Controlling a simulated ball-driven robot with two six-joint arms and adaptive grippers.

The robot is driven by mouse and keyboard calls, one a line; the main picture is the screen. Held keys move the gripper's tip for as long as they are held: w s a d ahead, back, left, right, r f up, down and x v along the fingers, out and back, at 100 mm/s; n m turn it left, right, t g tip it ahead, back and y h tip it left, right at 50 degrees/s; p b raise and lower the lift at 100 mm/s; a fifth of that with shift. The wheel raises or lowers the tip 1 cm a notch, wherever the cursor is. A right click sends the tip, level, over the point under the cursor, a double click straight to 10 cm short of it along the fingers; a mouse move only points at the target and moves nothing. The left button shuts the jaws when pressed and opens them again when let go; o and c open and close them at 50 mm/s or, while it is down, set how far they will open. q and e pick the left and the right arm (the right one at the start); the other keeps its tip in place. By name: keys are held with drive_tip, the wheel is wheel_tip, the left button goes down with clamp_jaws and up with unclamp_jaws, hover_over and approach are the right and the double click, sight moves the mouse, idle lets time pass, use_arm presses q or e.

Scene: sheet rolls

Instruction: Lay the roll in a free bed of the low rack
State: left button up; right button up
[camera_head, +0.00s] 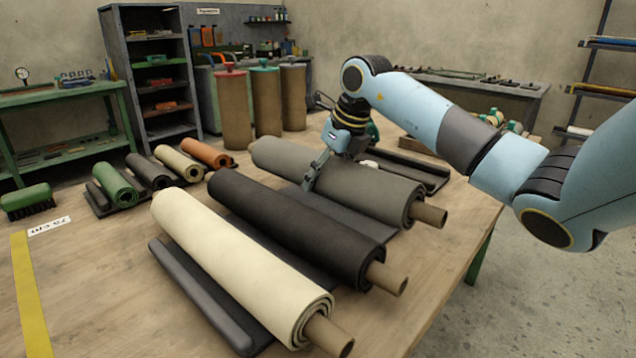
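Three long rolls lie side by side on the table: a cream roll (235,262) in front, a black roll (290,225) in the middle and a grey roll (370,190) behind. Each has a brown core showing at its right end. Dark low-rack parts (205,298) show in front of the cream roll and between the rolls. Another dark rack part (418,172) behind the grey roll looks empty. My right gripper (316,172) is over the middle of the grey roll, one finger reaching down its near side. The other finger is hidden. My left gripper is out of view.
Small green, dark, cream and orange rolls (207,153) lie at the back left. A green brush (30,201) and yellow strip (30,300) are at the left. Tall capped cylinders (266,100) stand behind. The table (110,290) is clear at front left.

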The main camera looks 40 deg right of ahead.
sight(341, 160)
drive_tip(key=shift+w+d, duration=0.15)
drive_tip(key=shift+d, duration=0.05)
wheel_tip(341, 160, down, 4)
drive_tip(key=b, duration=0.2)
drive_tip(key=shift+b, duration=0.3)
drive_tip(key=shift+r, duration=0.15)
drive_tip(key=o, duration=1.5)
drive_tip(key=shift+s+a, duration=0.1)
drive_tip(key=shift+s, duration=0.1)
drive_tip(key=p+v, duration=0.1)
drive_tip(key=v, duration=1)
drive_tip(key=shift+s+r, duration=0.2)
drive_tip(key=shift+r, duration=0.05)
